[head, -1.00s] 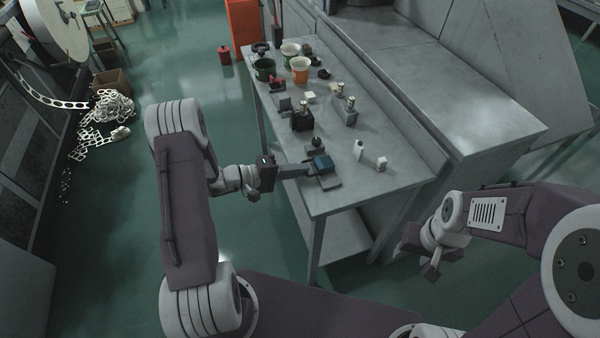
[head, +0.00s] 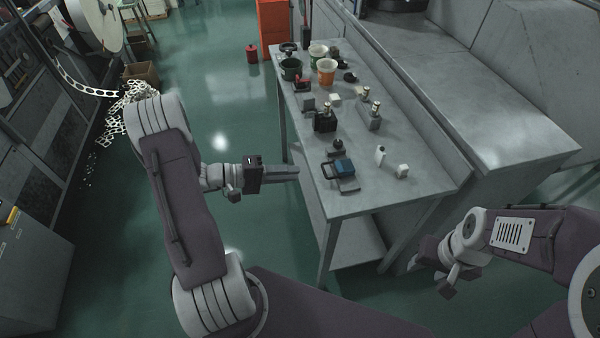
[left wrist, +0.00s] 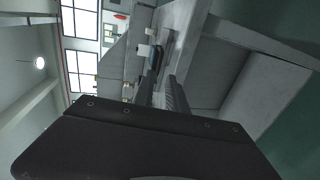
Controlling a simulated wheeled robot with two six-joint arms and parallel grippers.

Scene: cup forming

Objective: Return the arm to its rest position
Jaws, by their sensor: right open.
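My left gripper (head: 290,172) is just off the left edge of the metal table (head: 405,160), level with a dark block with a blue top (head: 343,167). It is clear of the block and empty. In the left wrist view, the two dark fingers (left wrist: 162,95) stand apart with a narrow gap and nothing between them. My right gripper (head: 450,278) is open and empty, low beyond the table's near right corner.
A white piece (head: 380,155) and a white cube (head: 403,171) stand near the block. Several cups, including an orange-and-white one (head: 327,72), and small tools occupy the table's far end. Green floor (head: 215,115) is free left of the table.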

